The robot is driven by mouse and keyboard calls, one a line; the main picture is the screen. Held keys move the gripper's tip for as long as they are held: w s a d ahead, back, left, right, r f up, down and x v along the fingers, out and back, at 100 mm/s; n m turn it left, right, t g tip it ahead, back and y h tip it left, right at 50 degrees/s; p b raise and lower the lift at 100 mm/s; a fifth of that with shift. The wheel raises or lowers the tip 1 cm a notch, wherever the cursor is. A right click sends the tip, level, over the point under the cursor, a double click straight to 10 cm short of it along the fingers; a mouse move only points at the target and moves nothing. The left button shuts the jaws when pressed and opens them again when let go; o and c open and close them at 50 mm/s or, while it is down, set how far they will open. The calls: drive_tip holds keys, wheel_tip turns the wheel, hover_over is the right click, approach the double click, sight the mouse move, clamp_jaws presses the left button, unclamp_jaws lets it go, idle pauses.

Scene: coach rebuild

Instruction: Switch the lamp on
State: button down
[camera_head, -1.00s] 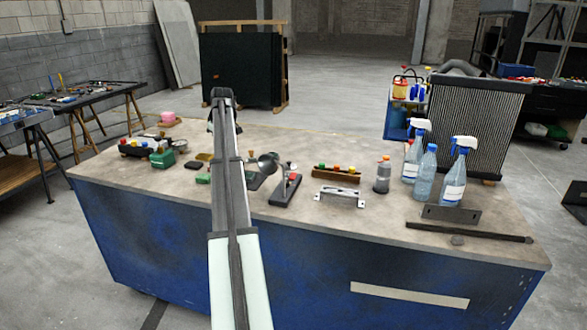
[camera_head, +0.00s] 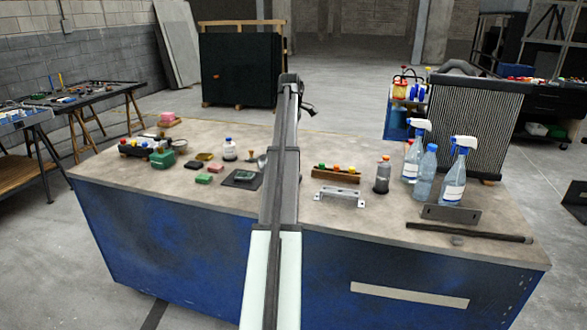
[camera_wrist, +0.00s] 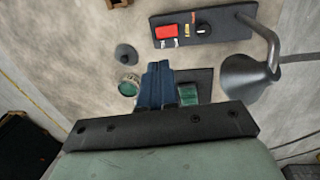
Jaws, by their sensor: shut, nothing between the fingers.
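The lamp shows in the wrist view, with a grey shade (camera_wrist: 248,74) on a bent arm that rises from a dark base plate (camera_wrist: 225,22). Whether the lamp is lit cannot be told. My gripper (camera_wrist: 157,70) shows as blue fingers, shut and empty, below the red switch in the wrist picture and apart from it. In the head view my arm hides most of the lamp and the gripper's fingers.
A green block (camera_wrist: 188,95) on a dark plate lies right beside my fingers in the picture. A round glass-like piece (camera_wrist: 128,85) and a dark round piece (camera_wrist: 125,55) lie left. On the workbench (camera_head: 180,190), a bracket (camera_head: 340,193) and spray bottles (camera_head: 455,187) stand right.

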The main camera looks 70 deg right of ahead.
drive_tip(key=f, duration=0.4)
drive_tip(key=d+f, duration=0.1)
drive_tip(key=f, duration=0.4)
drive_tip(key=d+f, duration=0.1)
drive_tip(key=f, duration=0.4)
drive_tip(key=shift+d+f, duration=0.1)
drive_tip(key=shift+f, duration=0.1)
idle(0.3)
drive_tip(key=shift+a, duration=0.85)
drive_tip(key=shift+r, duration=0.25)
